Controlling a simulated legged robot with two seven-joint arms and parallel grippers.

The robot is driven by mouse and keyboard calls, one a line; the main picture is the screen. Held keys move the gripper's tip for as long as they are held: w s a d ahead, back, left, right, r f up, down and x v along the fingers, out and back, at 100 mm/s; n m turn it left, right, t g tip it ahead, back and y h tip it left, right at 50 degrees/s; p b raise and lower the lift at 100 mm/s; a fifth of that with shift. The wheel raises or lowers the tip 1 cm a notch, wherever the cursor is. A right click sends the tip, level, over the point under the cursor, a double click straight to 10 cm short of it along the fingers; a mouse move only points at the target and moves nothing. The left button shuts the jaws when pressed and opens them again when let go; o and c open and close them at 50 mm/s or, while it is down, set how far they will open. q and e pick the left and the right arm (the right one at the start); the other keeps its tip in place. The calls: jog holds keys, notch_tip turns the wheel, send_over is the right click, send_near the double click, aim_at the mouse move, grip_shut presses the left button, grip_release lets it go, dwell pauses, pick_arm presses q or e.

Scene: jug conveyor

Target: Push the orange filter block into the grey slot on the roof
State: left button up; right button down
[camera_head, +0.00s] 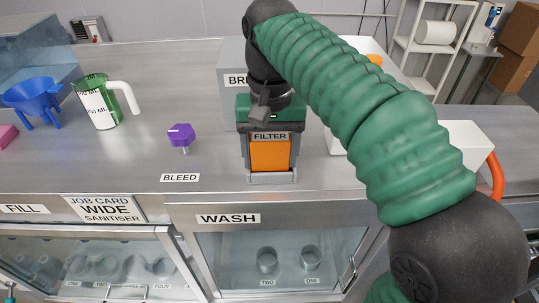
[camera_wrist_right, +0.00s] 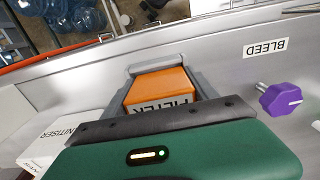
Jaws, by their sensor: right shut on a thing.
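The orange filter block (camera_head: 270,155) stands upright at the grey slot (camera_head: 271,179) on the steel roof, near its front edge. Its FILTER label shows at the top. My right gripper (camera_head: 270,150) comes down from above with its grey fingers on both sides of the block, shut on it. In the right wrist view the block (camera_wrist_right: 158,86) shows between the fingers, with the grey slot (camera_wrist_right: 146,68) around its far end. The block's lower end is hidden, so I cannot tell how deep it sits. My left gripper is not in view.
A purple BLEED knob (camera_head: 181,136) stands left of the slot. A measuring jug (camera_head: 97,103) and blue funnel (camera_head: 34,97) are farther left. A grey box (camera_head: 229,88) stands behind my gripper, and a white box (camera_head: 467,140) is at right. Roof between knob and slot is clear.

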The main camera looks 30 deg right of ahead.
jog(key=shift+c, duration=1.4)
grip_release()
jog(key=shift+f, duration=0.35)
jog(key=shift+o, duration=0.3)
jog(key=shift+w+a, duration=0.1)
jog(key=shift+a, duration=0.25)
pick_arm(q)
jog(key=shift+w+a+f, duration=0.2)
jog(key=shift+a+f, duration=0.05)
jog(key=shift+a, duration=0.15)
pick_arm(e)
jog(key=shift+d, duration=0.1)
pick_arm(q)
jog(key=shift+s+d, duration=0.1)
pick_arm(e)
jog(key=shift+d+f, duration=0.1)
jog(key=shift+d, duration=0.05)
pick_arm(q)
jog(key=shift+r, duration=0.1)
